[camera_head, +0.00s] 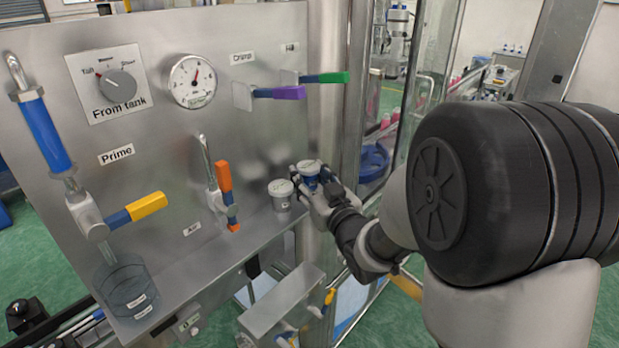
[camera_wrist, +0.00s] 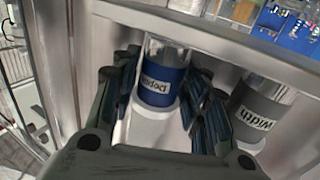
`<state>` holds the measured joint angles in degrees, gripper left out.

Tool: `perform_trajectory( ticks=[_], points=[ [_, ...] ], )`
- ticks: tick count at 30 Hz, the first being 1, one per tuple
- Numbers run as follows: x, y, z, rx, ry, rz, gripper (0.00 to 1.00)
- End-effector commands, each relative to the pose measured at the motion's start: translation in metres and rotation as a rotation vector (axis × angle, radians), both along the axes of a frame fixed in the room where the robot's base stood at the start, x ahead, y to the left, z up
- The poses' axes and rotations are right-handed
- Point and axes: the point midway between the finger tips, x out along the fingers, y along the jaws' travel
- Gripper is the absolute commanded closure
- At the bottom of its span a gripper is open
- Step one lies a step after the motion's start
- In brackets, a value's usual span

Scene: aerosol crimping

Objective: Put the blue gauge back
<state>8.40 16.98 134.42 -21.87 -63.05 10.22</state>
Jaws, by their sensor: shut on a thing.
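The blue gauge (camera_head: 311,174) is a small cylinder with a pale top and a blue band, at the right end of the metal shelf. In the wrist view the blue gauge (camera_wrist: 163,84) shows a label that seems to read "Depth", upside down. My gripper (camera_head: 322,188) has its dark fingers on both sides of the gauge and is shut on it. The grey gauge (camera_head: 281,194), labelled "Width" in the wrist view (camera_wrist: 258,110), stands just beside it on the shelf. Whether the blue gauge touches the shelf I cannot tell.
The steel panel carries a dial (camera_head: 193,81), a purple-handled valve (camera_head: 279,92), a green-handled valve (camera_head: 325,77), an orange lever (camera_head: 224,178) and a yellow lever (camera_head: 146,206). A clear beaker (camera_head: 127,288) stands at the shelf's left end. A glass door frame rises behind my gripper.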

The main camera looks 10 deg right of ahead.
Motion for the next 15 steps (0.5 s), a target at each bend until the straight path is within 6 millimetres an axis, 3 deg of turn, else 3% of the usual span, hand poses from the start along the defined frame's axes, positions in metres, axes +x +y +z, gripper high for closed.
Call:
perform_trajectory(
  ticks=[15],
  points=[
    [0.0002, 0.0000, -0.0057, 0.000, -0.002, 0.000, 0.91]
  ],
)
